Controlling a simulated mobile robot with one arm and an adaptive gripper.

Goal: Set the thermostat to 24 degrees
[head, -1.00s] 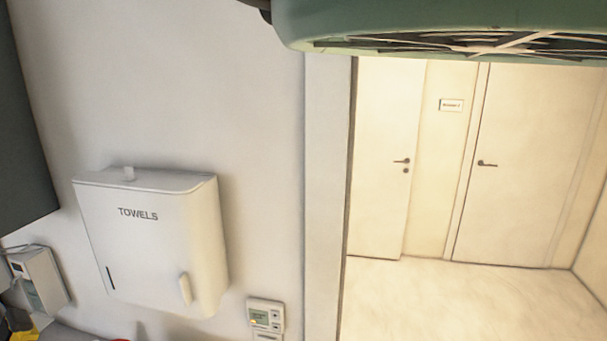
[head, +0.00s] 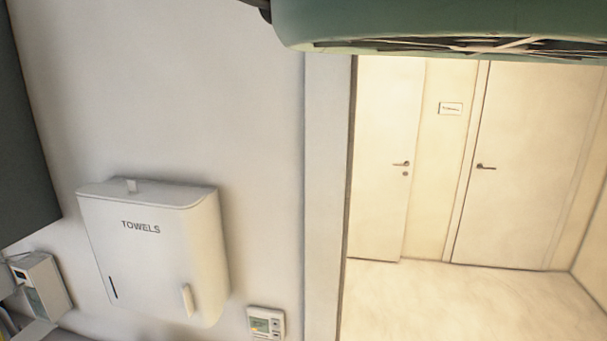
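The thermostat (head: 266,323) is a small white box with a greenish display and small buttons. It is on the wall at the bottom of the head view, right of the towel dispenser and left of the doorway edge. Its lower part is cut off by the picture edge, and the number on its display is too small to read. My gripper is not in view.
A white towel dispenser (head: 155,252) sticks out from the wall beside the thermostat. A smaller white dispenser (head: 40,285) is at the lower left. An open doorway on the right shows a bright floor (head: 450,305) and closed doors (head: 520,170).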

